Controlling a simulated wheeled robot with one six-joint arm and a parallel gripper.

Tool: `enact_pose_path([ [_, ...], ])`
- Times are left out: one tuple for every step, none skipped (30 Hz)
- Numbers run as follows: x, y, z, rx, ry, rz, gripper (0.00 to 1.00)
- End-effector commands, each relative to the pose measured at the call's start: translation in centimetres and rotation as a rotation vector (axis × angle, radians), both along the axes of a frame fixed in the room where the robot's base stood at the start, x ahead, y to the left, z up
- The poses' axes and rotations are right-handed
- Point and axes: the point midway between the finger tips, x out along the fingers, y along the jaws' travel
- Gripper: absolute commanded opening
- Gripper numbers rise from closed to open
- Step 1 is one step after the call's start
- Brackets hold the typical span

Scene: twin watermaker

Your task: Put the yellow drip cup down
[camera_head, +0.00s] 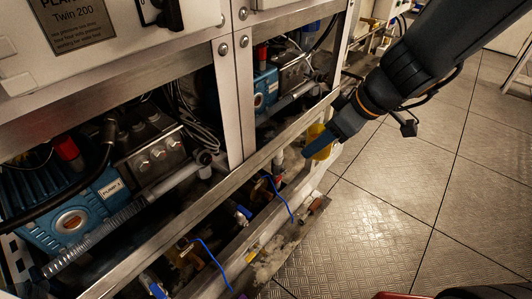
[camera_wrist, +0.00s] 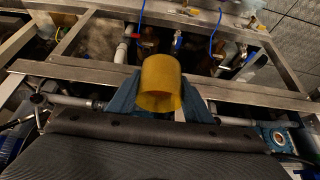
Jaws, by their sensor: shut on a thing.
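The yellow drip cup (camera_wrist: 160,82) is in my gripper (camera_wrist: 160,100), between its two blue fingers, in the wrist view. In the head view the cup (camera_head: 319,142) shows partly behind my gripper (camera_head: 325,145), near the right end of the machine's lower frame. My gripper is shut on the cup. The cup appears held above the frame rail. Whether it touches anything is hidden by the gripper and cannot be told.
The steel frame rail (camera_head: 215,185) runs along the machine's front, with a lower ledge (camera_head: 285,235) holding valves and blue tubes. A blue pump (camera_head: 70,210) sits inside at left. The tread-plate floor (camera_head: 400,215) at right is mostly clear.

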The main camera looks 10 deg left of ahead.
Motion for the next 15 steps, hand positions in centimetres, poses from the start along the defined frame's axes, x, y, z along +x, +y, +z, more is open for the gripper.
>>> enact_pose_path([
  [0.5, -0.4, -0.9, 0.000, 0.000, -0.014, 0.20],
  [0.6, -0.5, -1.1, 0.000, 0.000, -0.021, 0.20],
  [0.8, -0.7, -1.3, 0.000, 0.000, -0.028, 0.20],
  [0.9, -0.7, -1.3, 0.000, 0.000, -0.031, 0.20],
  [1.0, -0.7, -1.4, 0.000, 0.000, -0.034, 0.20],
  [1.1, -0.5, -1.4, 0.000, 0.001, -0.035, 0.20],
  [1.3, -0.2, -1.4, 0.001, 0.001, -0.036, 0.20],
  [1.5, 0.2, -1.4, 0.001, 0.001, -0.035, 0.20],
  [1.9, 0.8, -1.3, 0.000, 0.002, -0.033, 0.20],
  [2.2, 1.4, -1.3, 0.000, 0.002, -0.033, 0.20],
  [2.5, 2.0, -1.3, 0.000, 0.001, -0.032, 0.20],
  [3.0, 2.8, -1.2, 0.000, 0.002, -0.031, 0.20],
  [3.4, 3.5, -1.2, 0.000, 0.002, -0.031, 0.20],
  [3.8, 4.1, -1.2, -0.001, 0.003, -0.031, 0.20],
  [4.3, 5.0, -1.2, 0.000, 0.001, -0.032, 0.20],
])
